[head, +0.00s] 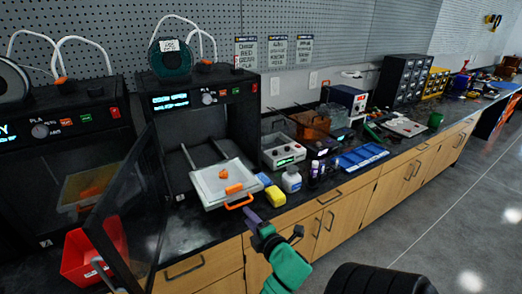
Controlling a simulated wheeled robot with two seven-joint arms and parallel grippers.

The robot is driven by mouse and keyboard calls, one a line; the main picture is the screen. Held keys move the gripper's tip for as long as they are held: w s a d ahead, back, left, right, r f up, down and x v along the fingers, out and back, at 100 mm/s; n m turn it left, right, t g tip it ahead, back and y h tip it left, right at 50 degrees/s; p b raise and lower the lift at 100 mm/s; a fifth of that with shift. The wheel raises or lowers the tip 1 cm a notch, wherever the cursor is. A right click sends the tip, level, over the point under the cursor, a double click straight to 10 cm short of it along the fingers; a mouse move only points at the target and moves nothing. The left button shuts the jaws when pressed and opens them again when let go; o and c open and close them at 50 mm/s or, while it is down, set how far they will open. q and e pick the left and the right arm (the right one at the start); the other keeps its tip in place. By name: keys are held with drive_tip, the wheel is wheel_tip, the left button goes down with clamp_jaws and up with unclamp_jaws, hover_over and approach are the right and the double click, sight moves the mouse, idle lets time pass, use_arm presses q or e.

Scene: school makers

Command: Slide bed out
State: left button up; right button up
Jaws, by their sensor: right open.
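The printer bed (208,187) is a light square plate on two rails, standing out in front of the open black 3D printer (215,128). An orange printed piece (233,188) lies on it, with another small orange bit further back. The bed's orange handle (239,204) sticks out at its front edge, near the counter's front. My right gripper (248,214) is open, just below and in front of the handle. I cannot tell whether it touches the handle. My left gripper is not in view.
The printer's glass door (125,210) stands swung open at left. A red bin (82,255) stands by it. Open floor lies at lower right.

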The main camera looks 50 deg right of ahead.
drive_tip(key=b+v, duration=0.1)
drive_tip(key=v, duration=0.8)
drive_tip(key=shift+s+a, duration=0.15)
